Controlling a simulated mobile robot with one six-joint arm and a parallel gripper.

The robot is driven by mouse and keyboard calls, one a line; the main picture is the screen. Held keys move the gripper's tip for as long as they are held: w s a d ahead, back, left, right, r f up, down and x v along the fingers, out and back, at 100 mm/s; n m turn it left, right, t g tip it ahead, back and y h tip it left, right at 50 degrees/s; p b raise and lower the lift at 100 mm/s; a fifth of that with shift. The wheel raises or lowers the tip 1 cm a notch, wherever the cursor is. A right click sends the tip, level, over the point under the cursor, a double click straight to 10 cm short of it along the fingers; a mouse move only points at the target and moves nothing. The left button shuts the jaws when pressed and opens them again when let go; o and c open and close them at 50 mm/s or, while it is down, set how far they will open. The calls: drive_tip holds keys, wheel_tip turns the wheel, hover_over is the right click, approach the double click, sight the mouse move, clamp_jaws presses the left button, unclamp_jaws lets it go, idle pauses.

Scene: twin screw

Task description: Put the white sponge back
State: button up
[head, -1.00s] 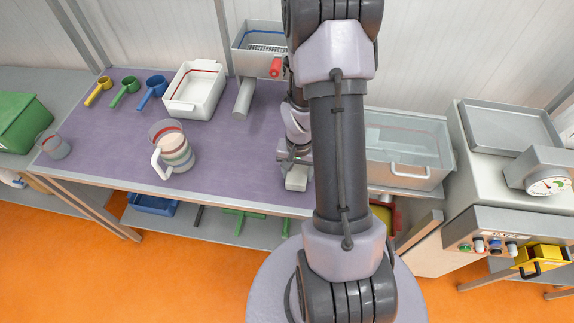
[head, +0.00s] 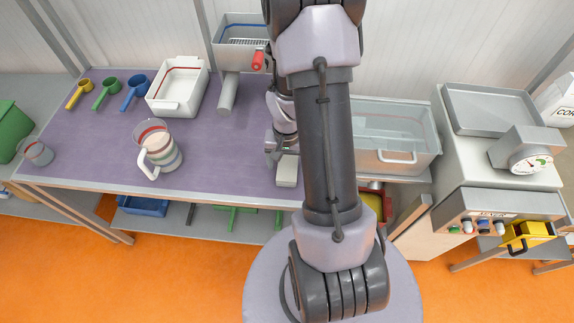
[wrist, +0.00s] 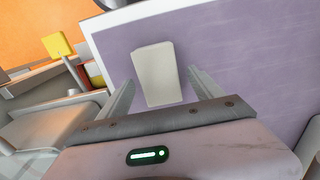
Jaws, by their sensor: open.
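The white sponge (head: 287,172) is a pale block on the purple tabletop, near its front edge. In the wrist view the sponge (wrist: 157,72) shows between and beyond the two fingers, with a gap on each side. My gripper (wrist: 161,77) is open and empty. In the head view my gripper (head: 283,147) is just behind the sponge, partly hidden by my arm. I cannot tell how high the fingertips are above the table.
A measuring jug (head: 160,150) stands left of the sponge. Behind are a white tub (head: 178,90), a grey cylinder (head: 228,93) and yellow, green and blue scoops (head: 136,92). A clear-walled basin (head: 395,150) and a gauge machine (head: 500,160) are right. Purple table between jug and sponge is bare.

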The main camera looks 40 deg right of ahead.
drive_tip(key=w+a+r+n+t+p, duration=0.1)
drive_tip(key=a+r, duration=0.5)
drive_tip(key=r, duration=0.6)
drive_tip(key=w+a+r+n+t+p, duration=0.15)
drive_tip(key=a+r, duration=0.35)
drive_tip(key=r, duration=0.8)
drive_tip(key=s+a+r+n+t+y, duration=0.1)
drive_tip(key=s+a+r+t, duration=0.1)
drive_tip(key=s+a+r, duration=0.4)
drive_tip(key=s+a+r+n+t+y, duration=0.1)
drive_tip(key=s+a+r+n, duration=0.2)
drive_tip(key=a, duration=0.4)
wheel_tip(320, 180, down, 8)
drive_tip(key=m+b, duration=0.1)
drive_tip(key=b, duration=0.7)
drive_tip(key=shift+s, duration=0.35)
